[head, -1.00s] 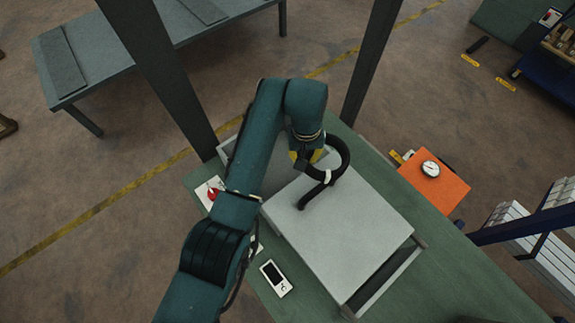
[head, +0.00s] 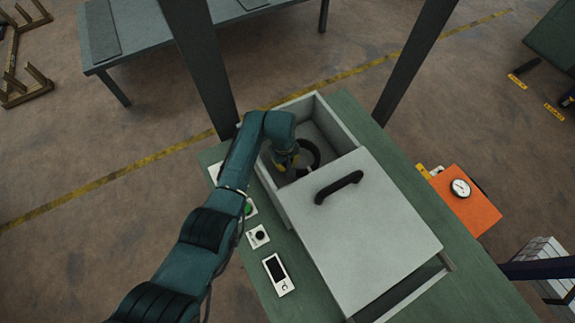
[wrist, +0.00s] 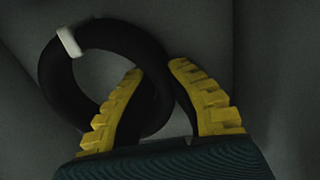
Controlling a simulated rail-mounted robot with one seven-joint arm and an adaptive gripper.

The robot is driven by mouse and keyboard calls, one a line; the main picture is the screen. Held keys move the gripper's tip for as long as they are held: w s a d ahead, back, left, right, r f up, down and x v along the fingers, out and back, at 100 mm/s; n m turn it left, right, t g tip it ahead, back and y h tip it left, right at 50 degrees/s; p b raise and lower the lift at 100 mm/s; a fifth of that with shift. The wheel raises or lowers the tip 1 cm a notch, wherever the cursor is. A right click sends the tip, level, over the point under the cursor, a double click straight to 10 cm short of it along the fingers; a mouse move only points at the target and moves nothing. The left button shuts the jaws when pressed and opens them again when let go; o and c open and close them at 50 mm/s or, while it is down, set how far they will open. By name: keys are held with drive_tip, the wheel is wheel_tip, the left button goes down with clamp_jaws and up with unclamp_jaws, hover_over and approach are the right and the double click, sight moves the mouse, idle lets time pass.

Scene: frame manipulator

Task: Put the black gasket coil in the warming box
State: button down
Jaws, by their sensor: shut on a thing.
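The black gasket coil (head: 309,155) is a ring held inside the open end of the warming box (head: 346,128), a pale box with its lid slid partway back. In the wrist view the coil (wrist: 62,85) has a white band at its upper left. My gripper (head: 285,158) is inside the opening, to the left of the coil. Its yellow ribbed fingers (wrist: 160,68) are shut on one side of the ring. I cannot tell whether the coil touches the box floor. My arm hides part of the box's left wall.
The sliding lid (head: 375,230) with its black handle (head: 338,187) covers the near part of the box. A green button (head: 248,208), a black knob (head: 259,236) and a white handheld device (head: 278,274) lie left. An orange block with a dial (head: 467,205) stands right.

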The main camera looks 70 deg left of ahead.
drive_tip(key=shift+f, duration=0.5)
drive_tip(key=shift+f, duration=0.1)
drive_tip(key=c, duration=1.2)
unclamp_jaws()
drive_tip(key=shift+c, duration=0.2)
wheel_tip(320, 180, up, 12)
drive_tip(key=p, duration=0.1)
drive_tip(key=shift+s+p, duration=0.35)
drive_tip(key=shift+d, duration=0.1)
